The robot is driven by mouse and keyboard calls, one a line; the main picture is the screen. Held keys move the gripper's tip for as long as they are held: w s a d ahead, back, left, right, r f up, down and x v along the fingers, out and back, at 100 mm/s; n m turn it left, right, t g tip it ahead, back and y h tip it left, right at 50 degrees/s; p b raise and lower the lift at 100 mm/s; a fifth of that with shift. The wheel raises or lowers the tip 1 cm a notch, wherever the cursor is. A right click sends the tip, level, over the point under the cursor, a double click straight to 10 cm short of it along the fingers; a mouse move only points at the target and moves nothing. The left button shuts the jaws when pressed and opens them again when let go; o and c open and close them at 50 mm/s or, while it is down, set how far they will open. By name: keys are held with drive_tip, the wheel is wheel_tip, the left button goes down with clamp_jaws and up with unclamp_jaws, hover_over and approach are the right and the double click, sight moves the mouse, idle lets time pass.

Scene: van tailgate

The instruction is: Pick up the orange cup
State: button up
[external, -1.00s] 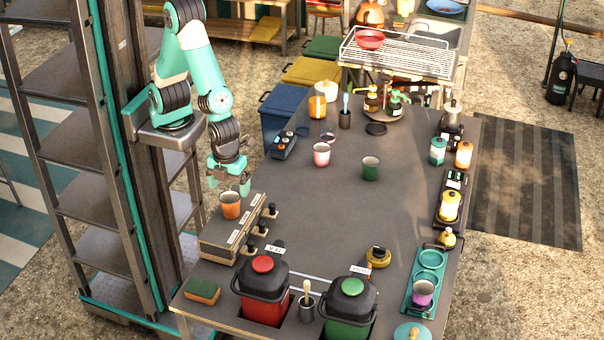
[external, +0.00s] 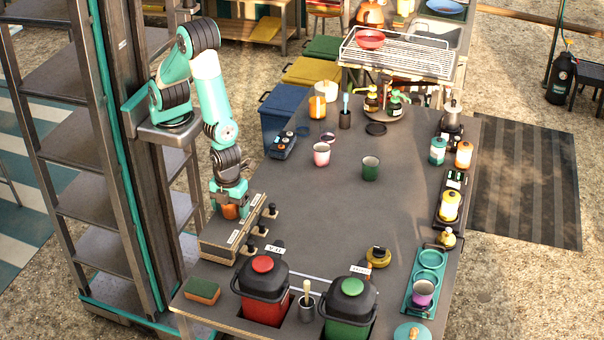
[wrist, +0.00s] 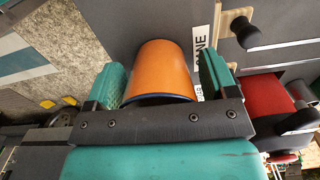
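The orange cup (external: 229,211) stands on the box with black knobs at the near left of the table. My gripper (external: 229,198) is lowered over it from above and hides its upper part. In the wrist view the cup (wrist: 162,70) lies between the two teal fingers of my gripper (wrist: 160,82). A narrow gap shows on each side, so the fingers look open around the cup and not pressed on it.
The knobbed box (external: 222,240) carries labels and black knobs (external: 262,231) just right of the cup. A red-lidded container (external: 263,290) and a green-lidded one (external: 348,305) stand nearer the front. A sponge (external: 203,291) lies at the front left. The table's middle is clear around a green cup (external: 371,168).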

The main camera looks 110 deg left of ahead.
drive_tip(key=c, duration=0.7)
drive_tip(key=shift+r, duration=0.15)
